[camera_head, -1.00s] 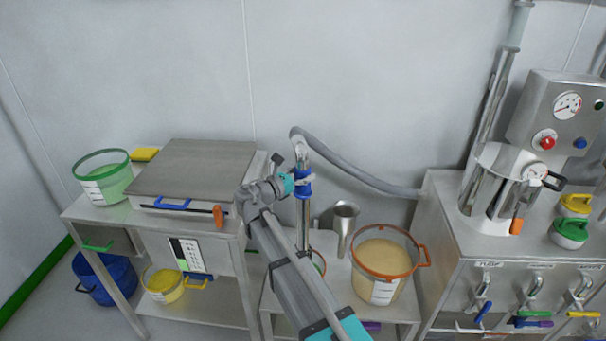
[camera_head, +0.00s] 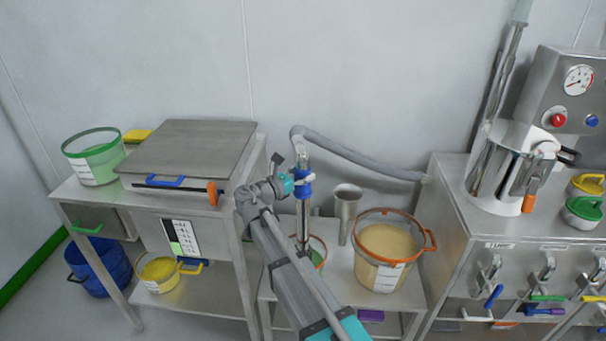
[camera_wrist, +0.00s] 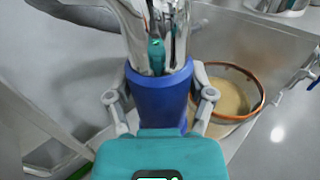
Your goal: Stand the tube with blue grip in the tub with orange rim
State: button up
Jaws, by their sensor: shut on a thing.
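The tube with blue grip (camera_head: 303,207) is a shiny metal pipe, held upright with a grey hose at its top. My gripper (camera_head: 303,181) is shut on its blue grip (camera_wrist: 158,98), a finger on each side in the wrist view. The tub with orange rim (camera_head: 412,260) holds pale yellow powder and stands on the low table, right of the tube. It also shows in the wrist view (camera_wrist: 255,108), right of the grip. The tube's lower end is partly hidden near a smaller tub, and I cannot tell whether it is inside it.
The smaller tub (camera_head: 323,250) with greenish contents is partly behind my arm. A metal cup (camera_head: 346,212) stands between tube and orange-rimmed tub. The grey hose (camera_head: 365,165) runs to the right-hand cabinet (camera_head: 450,215). A scale bench (camera_head: 185,150) stands at the left.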

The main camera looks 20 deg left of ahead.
aim_at(297, 196)
jog(key=shift+f+b, duration=3.3)
jog(key=shift+f, duration=0.3)
jog(key=o, duration=1.3)
jog(key=shift+s, duration=0.1)
